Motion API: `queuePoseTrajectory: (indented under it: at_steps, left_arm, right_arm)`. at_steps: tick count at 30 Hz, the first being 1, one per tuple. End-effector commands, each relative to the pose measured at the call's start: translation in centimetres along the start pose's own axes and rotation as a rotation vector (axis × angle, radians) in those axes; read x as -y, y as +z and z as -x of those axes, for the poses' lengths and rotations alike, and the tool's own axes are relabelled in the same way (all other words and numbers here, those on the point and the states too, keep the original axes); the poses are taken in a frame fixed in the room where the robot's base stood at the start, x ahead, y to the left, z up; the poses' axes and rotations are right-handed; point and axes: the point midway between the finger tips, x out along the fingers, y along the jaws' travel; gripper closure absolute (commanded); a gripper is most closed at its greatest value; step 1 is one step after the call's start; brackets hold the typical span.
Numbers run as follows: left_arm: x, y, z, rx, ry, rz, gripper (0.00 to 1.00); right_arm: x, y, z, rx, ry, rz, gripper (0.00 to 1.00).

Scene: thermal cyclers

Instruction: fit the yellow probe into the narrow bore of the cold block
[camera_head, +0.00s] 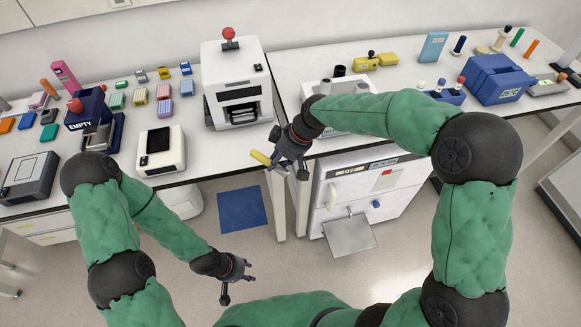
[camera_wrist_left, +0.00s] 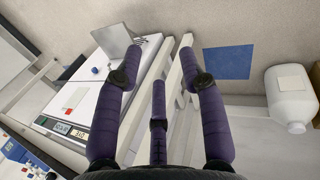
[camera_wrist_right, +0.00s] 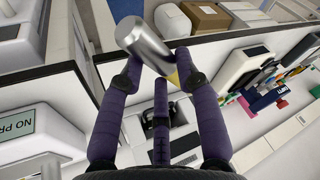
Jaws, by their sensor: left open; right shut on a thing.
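My right gripper (camera_head: 283,163) is shut on the yellow probe (camera_head: 260,157), in front of the benches near the gap between them. In the right wrist view the probe shows as a thick grey metal cylinder (camera_wrist_right: 143,42) with a yellow part (camera_wrist_right: 173,76) between the fingers. A white unit (camera_head: 312,90) with dark upright cylinders stands on the right bench, partly behind my right forearm. It may be the cold block; its bores cannot be made out. In the right wrist view a green label reading "NO PR" (camera_wrist_right: 20,121) is cut off. My left gripper (camera_head: 248,271) is open and empty, low above the floor.
A white machine with a red knob (camera_head: 231,85) stands on the left bench near the gap. A blue mat (camera_head: 242,208) lies on the floor.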

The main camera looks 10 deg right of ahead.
Motion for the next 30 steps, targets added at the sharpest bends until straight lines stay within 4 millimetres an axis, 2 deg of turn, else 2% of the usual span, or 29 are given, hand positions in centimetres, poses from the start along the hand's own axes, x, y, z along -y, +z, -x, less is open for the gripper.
queuePoseTrajectory:
  at_steps: [1, 2, 7, 14, 17, 23, 30]
  left_arm:
    - [0.0, 0.0, 0.0, 0.000, 0.000, -0.002, 0.43]
    - [0.0, -0.1, 0.0, 0.000, 0.000, -0.006, 0.37]
    - [-0.4, -2.1, 0.1, 0.003, -0.001, -0.111, 0.37]
    - [-2.3, -8.3, 1.8, 0.026, 0.006, -0.481, 0.37]
    - [-3.5, -11.1, 3.2, 0.039, 0.016, -0.662, 0.37]
    - [-6.4, -16.3, 7.2, 0.057, 0.047, -1.022, 0.37]
    - [-10.5, -21.1, 14.0, 0.064, 0.102, -1.465, 0.37]
  right_arm:
    - [0.2, -0.3, 0.0, 0.003, -0.005, 0.011, 1.00]
    - [0.3, -0.4, 0.0, 0.005, -0.007, 0.016, 1.00]
    - [0.3, -0.5, 0.1, 0.006, -0.010, 0.023, 1.00]
    - [0.3, -0.5, 0.1, 0.006, -0.010, 0.021, 1.00]
    - [0.3, -0.5, 0.1, 0.006, -0.010, 0.021, 1.00]
    - [0.3, -0.5, 0.1, 0.005, -0.009, 0.021, 1.00]
    - [0.3, -0.5, 0.1, 0.005, -0.009, 0.021, 1.00]
